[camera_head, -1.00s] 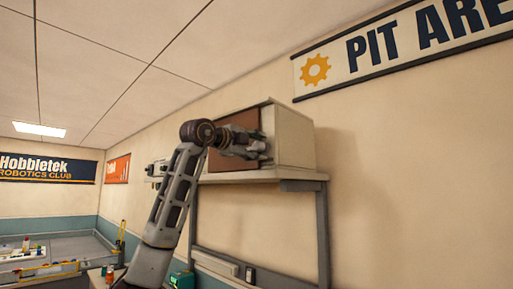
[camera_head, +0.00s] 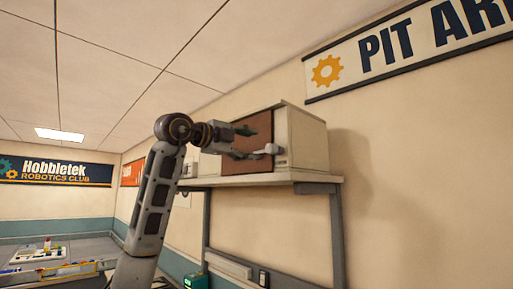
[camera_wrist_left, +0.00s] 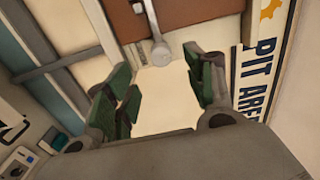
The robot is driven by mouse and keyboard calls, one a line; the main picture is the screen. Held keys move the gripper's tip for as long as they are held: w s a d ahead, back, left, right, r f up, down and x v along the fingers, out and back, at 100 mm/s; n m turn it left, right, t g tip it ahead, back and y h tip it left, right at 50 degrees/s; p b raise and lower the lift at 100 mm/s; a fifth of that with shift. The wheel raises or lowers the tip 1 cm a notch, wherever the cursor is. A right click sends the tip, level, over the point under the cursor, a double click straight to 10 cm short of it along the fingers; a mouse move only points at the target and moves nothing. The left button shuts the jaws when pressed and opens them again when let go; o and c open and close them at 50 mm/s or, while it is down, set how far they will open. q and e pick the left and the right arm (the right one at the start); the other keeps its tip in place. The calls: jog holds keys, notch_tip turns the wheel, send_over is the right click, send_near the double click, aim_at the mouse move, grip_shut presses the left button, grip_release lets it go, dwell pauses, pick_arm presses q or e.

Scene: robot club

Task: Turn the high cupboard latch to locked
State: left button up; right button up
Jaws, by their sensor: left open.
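The high cupboard (camera_head: 303,140) is a cream box with a brown door (camera_head: 262,126), standing on a wall shelf. Its latch (camera_head: 268,149) shows as a small pale grey piece at the door's right edge. In the left wrist view the latch (camera_wrist_left: 160,50) is a round grey hub with a short arm running toward the top of the picture, over the door's edge. My left gripper (camera_head: 243,143) is open in front of the door, its green-padded fingers apart. In the wrist view the latch lies beyond the gap between the fingertips (camera_wrist_left: 158,72), with nothing held. My right gripper is not in view.
The shelf (camera_head: 265,180) under the cupboard juts from the wall on grey uprights. A "PIT AREA" banner (camera_head: 410,45) hangs on the wall to the right. A low table with small parts (camera_head: 40,253) stands at the far left. The wall right of the cupboard is bare.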

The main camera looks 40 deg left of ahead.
pick_arm(q)
jog(key=shift+s, duration=1)
